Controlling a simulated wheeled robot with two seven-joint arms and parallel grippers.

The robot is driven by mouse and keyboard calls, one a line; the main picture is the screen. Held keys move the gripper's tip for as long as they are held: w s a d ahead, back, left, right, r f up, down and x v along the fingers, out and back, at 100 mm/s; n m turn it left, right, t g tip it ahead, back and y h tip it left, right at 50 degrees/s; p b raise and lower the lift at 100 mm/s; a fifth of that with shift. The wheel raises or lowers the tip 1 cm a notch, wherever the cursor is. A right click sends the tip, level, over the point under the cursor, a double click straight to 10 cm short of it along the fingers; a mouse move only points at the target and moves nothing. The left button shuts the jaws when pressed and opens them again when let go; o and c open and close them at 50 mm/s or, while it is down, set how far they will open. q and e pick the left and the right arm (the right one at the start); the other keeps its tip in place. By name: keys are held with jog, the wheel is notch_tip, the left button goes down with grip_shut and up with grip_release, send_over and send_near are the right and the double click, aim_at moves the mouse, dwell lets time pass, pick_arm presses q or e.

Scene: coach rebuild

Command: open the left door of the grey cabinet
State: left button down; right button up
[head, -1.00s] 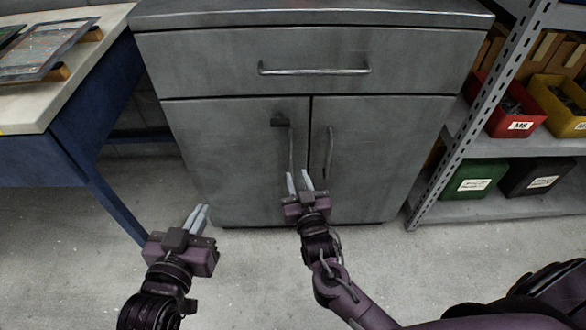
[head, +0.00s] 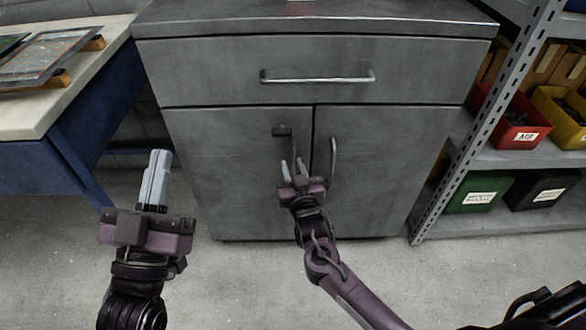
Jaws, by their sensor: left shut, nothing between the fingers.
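The grey cabinet (head: 200,75) stands ahead with a wide drawer above two doors. Its left door (head: 220,165) and right door (head: 375,165) look closed. The left door's handle (head: 292,146) is an upright bar near the centre seam, with a dark piece at its top. My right gripper (head: 292,163) is open, pointing up at the lower part of this handle, which appears between its fingertips; I cannot tell if they touch it. The handle's lower end is hidden. My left gripper (head: 158,154) is shut and empty, low at the left, apart from the cabinet.
A workbench with a blue frame (head: 75,150) stands on the left. A metal shelf rack (head: 480,120) with red, yellow, green and black bins stands close on the right. The right door's handle (head: 333,160) is just beside my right gripper. The floor in front is clear.

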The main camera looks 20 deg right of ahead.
jog(key=shift+w, duration=0.1)
grip_shut()
dwell(0.4)
